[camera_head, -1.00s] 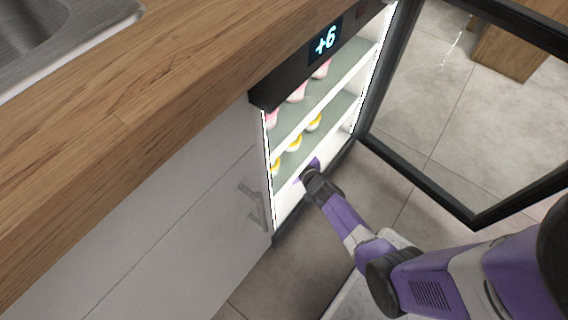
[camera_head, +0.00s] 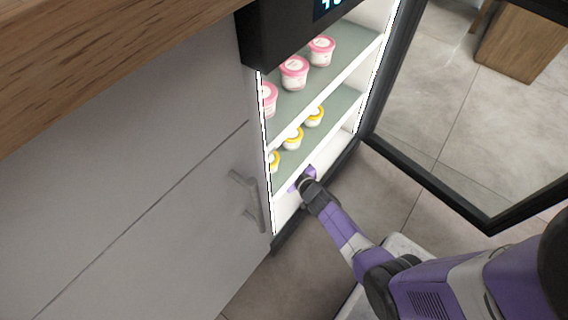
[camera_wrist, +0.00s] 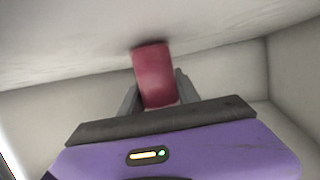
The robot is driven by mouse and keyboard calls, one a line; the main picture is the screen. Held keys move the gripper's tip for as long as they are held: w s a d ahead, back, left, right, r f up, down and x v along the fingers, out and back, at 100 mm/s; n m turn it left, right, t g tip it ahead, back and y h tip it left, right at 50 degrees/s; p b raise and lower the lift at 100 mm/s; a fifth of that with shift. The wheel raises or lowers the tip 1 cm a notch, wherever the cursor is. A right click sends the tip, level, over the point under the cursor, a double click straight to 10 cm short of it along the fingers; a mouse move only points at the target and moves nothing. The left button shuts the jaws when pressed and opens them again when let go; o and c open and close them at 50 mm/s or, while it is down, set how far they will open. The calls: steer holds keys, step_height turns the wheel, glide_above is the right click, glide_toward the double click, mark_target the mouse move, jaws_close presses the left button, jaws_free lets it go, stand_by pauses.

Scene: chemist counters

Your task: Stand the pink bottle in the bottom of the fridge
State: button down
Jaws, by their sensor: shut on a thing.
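The pink bottle (camera_wrist: 154,72) shows as a dark pink cylinder between the two grey fingers of my gripper (camera_wrist: 157,92) in the wrist view. My gripper is shut on it. The bottle's far end is at or very close to a pale surface; I cannot tell whether they touch. In the head view my gripper (camera_head: 301,180) reaches through the open front of the fridge (camera_head: 284,211) into its bottom space, under the lowest shelf. The bottle is hidden in that view.
Pink-lidded cups (camera_head: 294,72) stand on the upper shelf and yellow-lidded cups (camera_head: 292,138) on the lower shelf, just above my gripper. The fridge door (camera_head: 440,184) stands open at right. A white cabinet (camera_head: 130,210) with a handle (camera_head: 246,199) adjoins at left.

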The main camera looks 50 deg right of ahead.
steer(key=c, duration=0.9)
jaws_free()
steer(key=shift+f, duration=0.1)
